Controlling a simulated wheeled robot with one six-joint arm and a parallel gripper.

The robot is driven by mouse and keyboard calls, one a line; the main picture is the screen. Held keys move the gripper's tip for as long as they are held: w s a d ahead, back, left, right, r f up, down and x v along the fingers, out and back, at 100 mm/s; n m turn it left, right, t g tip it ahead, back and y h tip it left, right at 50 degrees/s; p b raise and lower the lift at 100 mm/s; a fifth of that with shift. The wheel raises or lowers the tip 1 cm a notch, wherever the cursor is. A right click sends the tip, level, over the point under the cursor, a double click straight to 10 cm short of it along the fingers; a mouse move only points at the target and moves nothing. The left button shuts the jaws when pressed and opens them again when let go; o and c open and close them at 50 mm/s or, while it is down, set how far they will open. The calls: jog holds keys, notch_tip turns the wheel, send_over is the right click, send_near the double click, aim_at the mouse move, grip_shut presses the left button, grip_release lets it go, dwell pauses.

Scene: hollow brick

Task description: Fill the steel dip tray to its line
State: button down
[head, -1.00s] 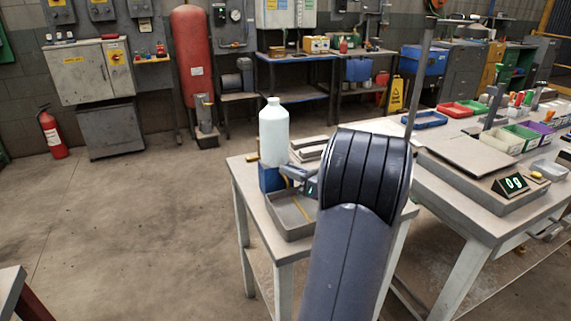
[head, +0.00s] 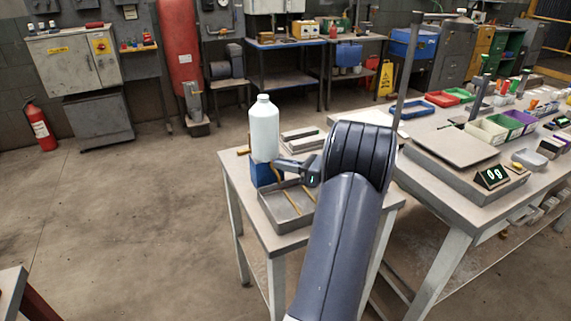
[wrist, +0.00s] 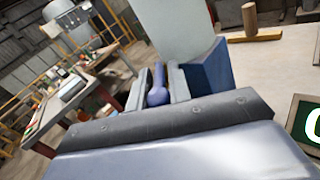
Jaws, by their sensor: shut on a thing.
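A white bottle (head: 264,132) stands upright on a blue block (head: 265,174) on the small table. The bottle also shows at the top of the wrist view (wrist: 178,28), beside a blue panel of the block (wrist: 210,70). The steel dip tray (head: 284,225) sits in front of the block, with yellowish lines on its inside; its liquid level cannot be told. My gripper (head: 283,165) is beside the block, above the tray's back edge. In the wrist view my gripper (wrist: 163,90) is shut on a small blue knob-ended lever (wrist: 157,96).
A tan wooden-handled tool (wrist: 252,24) and a flat grey stack (head: 303,138) lie behind on the table. At right, a bench holds a scale (head: 455,160) reading 0 g and several coloured bins. Open floor lies to the left.

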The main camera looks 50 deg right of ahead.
jog(key=c, duration=1.5)
grip_release()
jog(key=v, duration=1)
jog(key=shift+s+d, duration=0.2)
jog(key=shift+s, duration=0.15)
jog(key=shift+c, duration=0.2)
